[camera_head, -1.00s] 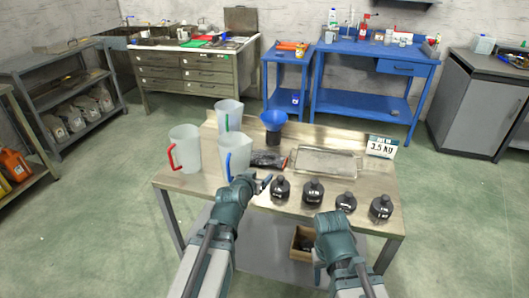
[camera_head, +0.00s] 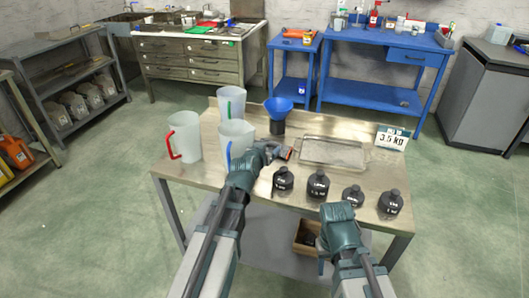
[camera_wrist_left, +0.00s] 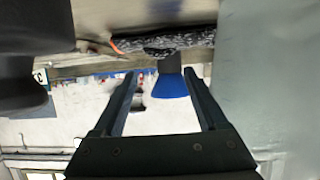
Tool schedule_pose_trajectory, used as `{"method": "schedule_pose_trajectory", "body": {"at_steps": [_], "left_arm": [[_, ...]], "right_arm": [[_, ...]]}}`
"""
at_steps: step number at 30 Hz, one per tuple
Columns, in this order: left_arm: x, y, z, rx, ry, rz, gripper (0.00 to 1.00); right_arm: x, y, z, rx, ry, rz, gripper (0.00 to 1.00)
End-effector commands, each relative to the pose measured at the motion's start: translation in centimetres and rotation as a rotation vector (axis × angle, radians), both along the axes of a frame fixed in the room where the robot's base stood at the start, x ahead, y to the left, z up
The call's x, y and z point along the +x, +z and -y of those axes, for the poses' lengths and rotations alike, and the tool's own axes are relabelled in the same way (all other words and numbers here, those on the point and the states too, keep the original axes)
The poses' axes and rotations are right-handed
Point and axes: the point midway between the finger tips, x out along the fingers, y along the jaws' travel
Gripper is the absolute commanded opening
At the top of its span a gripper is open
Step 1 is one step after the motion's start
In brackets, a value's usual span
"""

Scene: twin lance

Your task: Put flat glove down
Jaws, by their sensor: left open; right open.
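The glove (camera_wrist_left: 165,41) is a dark, speckled flat strip with an orange edge in the left wrist view. My left gripper (camera_head: 273,149) is open just over the glove.
Clear jugs (camera_head: 186,139) stand left of the glove. A blue funnel (camera_head: 278,105) stands behind it and a metal tray (camera_head: 332,152) lies to its right. A 3.5 kg sign (camera_head: 391,139) stands at the right.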

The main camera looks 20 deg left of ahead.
Motion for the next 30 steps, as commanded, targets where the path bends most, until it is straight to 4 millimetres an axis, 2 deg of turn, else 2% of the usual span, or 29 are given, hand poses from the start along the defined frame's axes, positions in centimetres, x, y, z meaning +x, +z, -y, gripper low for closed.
{"method": "schedule_pose_trajectory", "body": {"at_steps": [1, 10, 16, 20, 27, 30], "left_arm": [[0.7, -0.4, 0.0, 0.000, 0.000, 0.000, 0.75], [1.4, -0.8, 0.0, -0.001, 0.000, 0.000, 0.75], [3.9, -2.4, -0.1, -0.001, 0.000, 0.000, 0.75], [5.4, -2.8, 0.0, 0.000, 0.000, 0.000, 0.75], [5.4, -2.7, 0.0, 0.000, 0.000, 0.000, 0.75], [5.4, -2.7, 0.0, 0.000, 0.000, 0.000, 0.57]], "right_arm": [[0.0, -0.4, 0.0, 0.000, 0.000, 0.000, 0.50], [0.0, -0.8, 0.0, 0.000, 0.000, 0.000, 0.50], [0.0, -2.4, 0.0, 0.000, 0.000, 0.000, 0.50], [0.0, -2.8, 0.0, 0.000, 0.000, 0.000, 0.50], [0.0, -2.7, 0.0, 0.000, 0.000, 0.000, 0.50], [0.0, -2.7, 0.0, 0.000, 0.000, 0.000, 0.50]]}}
